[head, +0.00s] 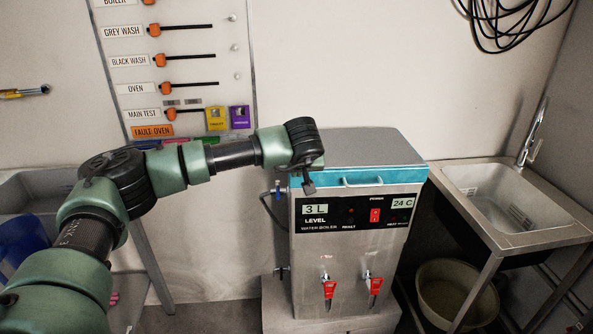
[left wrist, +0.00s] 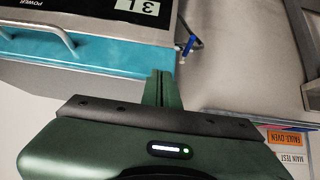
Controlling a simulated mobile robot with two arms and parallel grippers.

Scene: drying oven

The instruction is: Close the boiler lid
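The water boiler (head: 347,244) is a steel box with a black front panel, right of centre in the head view. Its lid (head: 350,148) has a grey top and a teal front edge with a handle (head: 362,181). The lid lies down across the boiler top, and I see no open gap under it. My left gripper (head: 309,188) is at the boiler's upper left front corner. In the left wrist view its fingers (left wrist: 159,88) are together with nothing between them, near the teal edge (left wrist: 110,55). I cannot tell whether they touch it. My right gripper is out of view.
Two red taps (head: 329,288) stick out of the boiler front. A sink (head: 505,195) stands at the right with a bucket (head: 457,292) below it. A switch panel (head: 175,70) is on the wall behind my left arm. A blue container (head: 22,240) is at the far left.

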